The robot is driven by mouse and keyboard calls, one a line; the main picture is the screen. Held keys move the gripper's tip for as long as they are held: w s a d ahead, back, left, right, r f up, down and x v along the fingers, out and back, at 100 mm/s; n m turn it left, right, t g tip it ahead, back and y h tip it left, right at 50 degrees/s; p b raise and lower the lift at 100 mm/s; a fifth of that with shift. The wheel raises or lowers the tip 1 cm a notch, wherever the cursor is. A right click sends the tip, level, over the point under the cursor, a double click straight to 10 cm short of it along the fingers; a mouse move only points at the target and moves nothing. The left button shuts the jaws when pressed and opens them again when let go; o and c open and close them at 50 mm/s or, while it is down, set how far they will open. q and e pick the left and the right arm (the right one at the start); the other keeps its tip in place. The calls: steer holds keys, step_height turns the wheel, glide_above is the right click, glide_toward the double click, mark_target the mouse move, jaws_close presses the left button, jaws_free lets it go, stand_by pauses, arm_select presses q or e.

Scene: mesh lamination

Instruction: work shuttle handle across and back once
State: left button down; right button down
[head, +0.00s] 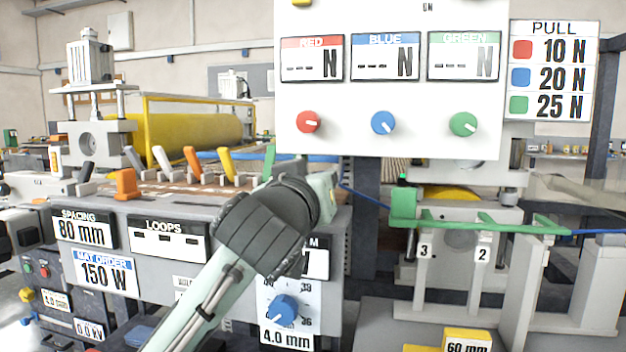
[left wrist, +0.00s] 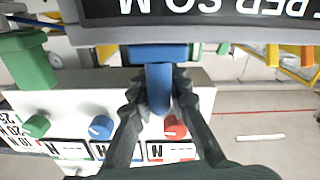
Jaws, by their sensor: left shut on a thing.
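My left gripper (left wrist: 158,88) is shut on a blue upright handle (left wrist: 158,92) in the left wrist view, one finger on each side. The handle stands on a blue block at the edge of a dark panel. In the head view my left arm reaches up to the right end of the machine front and its dark wrist hides the fingers and the handle. I cannot tell from any label whether this handle is the shuttle handle. An orange handle (head: 125,184) sits at the left of the front edge. My right gripper is not in view.
Several coloured levers (head: 194,160) stand along the machine top, left of my wrist. A white control board (head: 392,95) hangs behind and above it. A green bar (head: 480,222) on posts stands to the right. A blue knob (head: 283,308) is below my wrist.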

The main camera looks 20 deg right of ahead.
arm_select(q)
steer(key=shift+s+d, duration=0.25)
steer(key=shift+d, duration=0.05)
steer(key=c, duration=1.5)
jaws_free()
steer(key=shift+d, duration=0.1)
steer(key=v, duration=1.2)
steer(key=shift+w, duration=0.1)
